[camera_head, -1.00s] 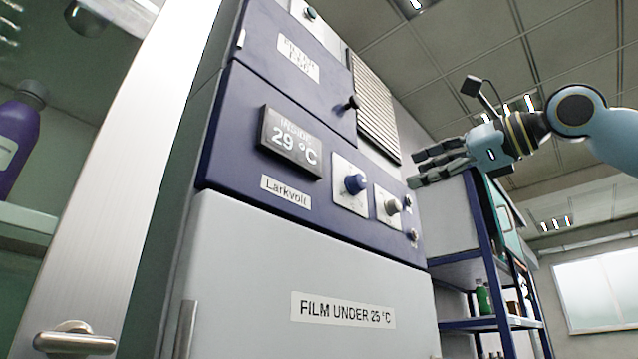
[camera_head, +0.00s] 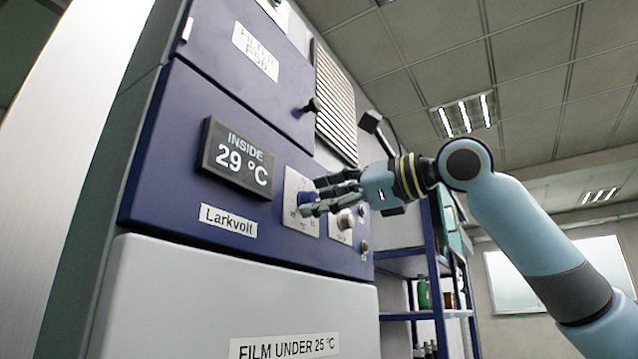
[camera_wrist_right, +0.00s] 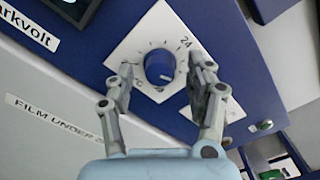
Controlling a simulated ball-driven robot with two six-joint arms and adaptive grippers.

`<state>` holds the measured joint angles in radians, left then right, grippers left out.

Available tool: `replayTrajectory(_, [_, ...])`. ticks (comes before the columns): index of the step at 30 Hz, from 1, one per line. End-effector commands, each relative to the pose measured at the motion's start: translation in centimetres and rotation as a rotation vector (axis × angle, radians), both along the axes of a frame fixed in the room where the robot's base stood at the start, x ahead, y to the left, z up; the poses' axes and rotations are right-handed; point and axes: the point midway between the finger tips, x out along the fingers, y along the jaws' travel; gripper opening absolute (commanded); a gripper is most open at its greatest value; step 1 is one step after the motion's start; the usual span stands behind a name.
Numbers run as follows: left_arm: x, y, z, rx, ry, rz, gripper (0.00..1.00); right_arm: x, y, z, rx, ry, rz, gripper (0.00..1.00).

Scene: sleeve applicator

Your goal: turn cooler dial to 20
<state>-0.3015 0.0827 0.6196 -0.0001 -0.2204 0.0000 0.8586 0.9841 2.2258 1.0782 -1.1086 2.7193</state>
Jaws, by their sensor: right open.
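The cooler's blue dial (camera_wrist_right: 160,66) sits on a white square plate (camera_wrist_right: 147,30) with tick marks; a "24" shows near its upper right in the right wrist view. In the head view the dial (camera_head: 306,198) is partly hidden by my fingers. My right gripper (camera_wrist_right: 160,78) is open, with one finger on each side of the dial; I cannot tell whether they touch it. It also shows in the head view (camera_head: 308,196). The display (camera_head: 238,158) reads "INSIDE 29 °C". My left gripper is not in view.
A second, pale knob (camera_head: 346,218) on its own plate is close to the right of the dial. Small round fittings sit beyond it. The cooler door (camera_head: 220,300) below bears a "FILM UNDER 25 °C" label. A blue-framed shelf (camera_head: 432,270) stands to the right.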

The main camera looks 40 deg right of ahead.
Motion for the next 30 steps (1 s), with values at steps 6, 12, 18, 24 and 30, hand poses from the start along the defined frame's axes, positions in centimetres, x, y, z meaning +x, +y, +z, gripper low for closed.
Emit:
replayTrajectory(6, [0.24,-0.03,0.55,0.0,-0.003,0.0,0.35,0.7,0.33,-0.02,0.001,0.001,-0.001,0.55])
replayTrajectory(12, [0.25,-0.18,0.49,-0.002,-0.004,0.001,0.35,0.74,0.32,-0.09,-0.001,0.001,-0.001,0.55])
replayTrajectory(18, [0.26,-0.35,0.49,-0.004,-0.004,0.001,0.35,0.73,0.31,-0.07,0.0,0.001,-0.001,0.34])
replayTrajectory(24, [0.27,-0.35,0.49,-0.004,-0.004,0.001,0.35,0.72,0.31,-0.07,0.001,0.001,-0.001,0.08])
replayTrajectory(30, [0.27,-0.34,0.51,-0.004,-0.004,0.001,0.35,0.71,0.32,-0.07,-0.004,0.0,0.0,0.0])
